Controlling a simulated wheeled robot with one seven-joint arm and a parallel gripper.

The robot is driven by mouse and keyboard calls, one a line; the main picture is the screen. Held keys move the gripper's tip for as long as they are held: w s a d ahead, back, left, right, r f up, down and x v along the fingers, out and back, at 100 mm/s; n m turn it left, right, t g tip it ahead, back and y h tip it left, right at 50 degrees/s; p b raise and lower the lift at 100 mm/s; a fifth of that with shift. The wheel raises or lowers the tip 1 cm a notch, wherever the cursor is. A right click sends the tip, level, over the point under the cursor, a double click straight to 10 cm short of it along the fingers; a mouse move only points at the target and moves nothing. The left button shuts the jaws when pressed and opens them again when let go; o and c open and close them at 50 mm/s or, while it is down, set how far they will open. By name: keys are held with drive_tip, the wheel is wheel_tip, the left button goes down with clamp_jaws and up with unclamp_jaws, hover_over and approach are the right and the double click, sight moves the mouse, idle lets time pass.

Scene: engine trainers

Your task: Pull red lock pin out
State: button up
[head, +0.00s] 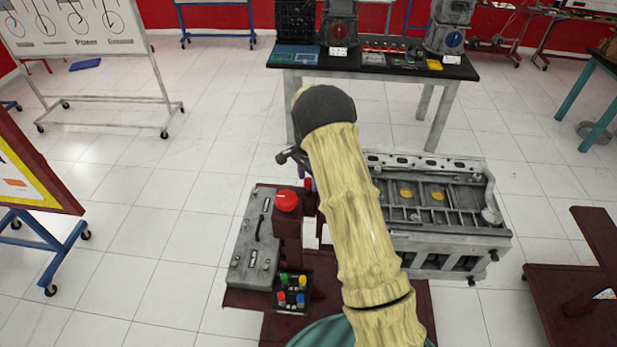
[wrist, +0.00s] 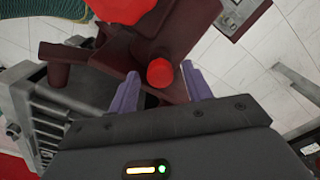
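The red lock pin (wrist: 160,73) shows its round red end in the wrist view, on the dark red stand (wrist: 185,30). In the head view a small part of the pin (head: 308,184) shows beside my arm. My gripper (wrist: 160,70) has its two purple fingers apart, one on each side of the pin, with a visible gap on both sides. It looks open and holds nothing. In the head view my sleeved arm hides most of the gripper. How deep the pin sits in the stand cannot be seen.
A larger red knob (head: 286,201) sits on the stand, just left of the pin. A grey control box (head: 252,245) and a button box (head: 292,296) are at left. A grey engine block (head: 450,215) is at right. A workbench (head: 400,68) stands behind.

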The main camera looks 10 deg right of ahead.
sight(308, 179)
clamp_jaws()
drive_tip(key=shift+w+r+p, duration=0.15)
drive_tip(key=shift+r+p, duration=0.6)
drive_tip(key=shift+r, duration=1.55)
drive_tip(key=shift+o, duration=0.4)
unclamp_jaws()
wheel_tip(308, 179, up, 17)
drive_tip(key=b, duration=0.4)
drive_tip(key=shift+r+b, duration=0.2)
drive_tip(key=shift+b, duration=0.1)
drive_tip(key=shift+s, duration=0.2)
